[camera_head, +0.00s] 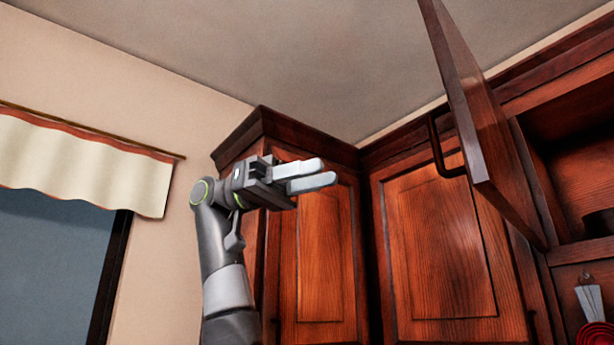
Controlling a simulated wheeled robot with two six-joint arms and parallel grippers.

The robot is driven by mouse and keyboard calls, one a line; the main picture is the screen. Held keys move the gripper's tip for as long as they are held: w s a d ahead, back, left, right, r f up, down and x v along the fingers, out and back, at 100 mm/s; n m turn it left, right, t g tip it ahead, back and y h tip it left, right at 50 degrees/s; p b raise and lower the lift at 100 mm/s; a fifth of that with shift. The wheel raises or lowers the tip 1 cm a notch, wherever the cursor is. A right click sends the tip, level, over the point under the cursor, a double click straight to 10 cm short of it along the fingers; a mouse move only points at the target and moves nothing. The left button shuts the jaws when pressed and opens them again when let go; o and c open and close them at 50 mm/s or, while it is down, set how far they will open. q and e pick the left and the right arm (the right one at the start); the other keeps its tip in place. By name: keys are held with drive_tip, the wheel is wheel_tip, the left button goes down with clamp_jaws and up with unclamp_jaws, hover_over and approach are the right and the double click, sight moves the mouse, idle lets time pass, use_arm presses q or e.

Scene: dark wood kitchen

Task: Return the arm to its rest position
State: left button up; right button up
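My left arm rises from the bottom of the head view, and its grey gripper (318,175) is raised and points right. Its two light fingers lie one above the other with a narrow gap between them. Nothing shows between them. In the picture the gripper overlaps the closed wooden corner cabinet door (325,260); how far apart they are cannot be told. My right gripper is not in view.
An upper cabinet door (480,120) with a dark handle (440,150) stands open at the right, its shelf space (575,150) exposed. A closed door (440,250) is beside it. A curtained window (50,260) is at the left. Utensils (592,305) hang lower right.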

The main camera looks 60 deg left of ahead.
use_arm(q)
drive_tip(key=shift+s+a, duration=0.2)
drive_tip(key=shift+a, duration=0.15)
idle(0.3)
